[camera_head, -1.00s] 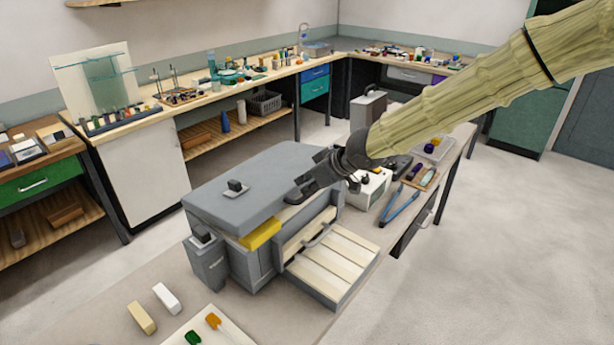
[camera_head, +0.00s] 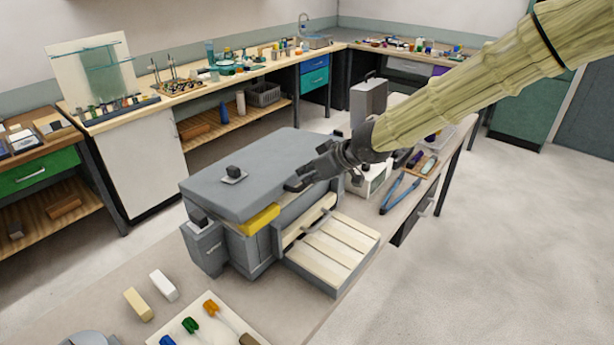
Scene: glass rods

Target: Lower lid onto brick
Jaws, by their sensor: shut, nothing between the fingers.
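A large grey box (camera_head: 245,253) stands on the bench, with a flat grey lid (camera_head: 270,165) over its top. The lid has a small dark knob (camera_head: 233,172). A yellow brick (camera_head: 259,219) sits under the lid's front edge, near the front left corner, and sticks out a little. I cannot tell whether the lid's underside touches the brick. My gripper (camera_head: 297,184) is shut and empty at the right edge of the lid, its fingertips at or just over that edge. Whether it touches the lid is unclear.
A slatted pale panel (camera_head: 332,248) juts out from the box's front right. A tray (camera_head: 215,325) with coloured-handled tools and two small blocks (camera_head: 150,295) lie at front. A white device (camera_head: 368,180) and blue tongs (camera_head: 399,193) lie to the right.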

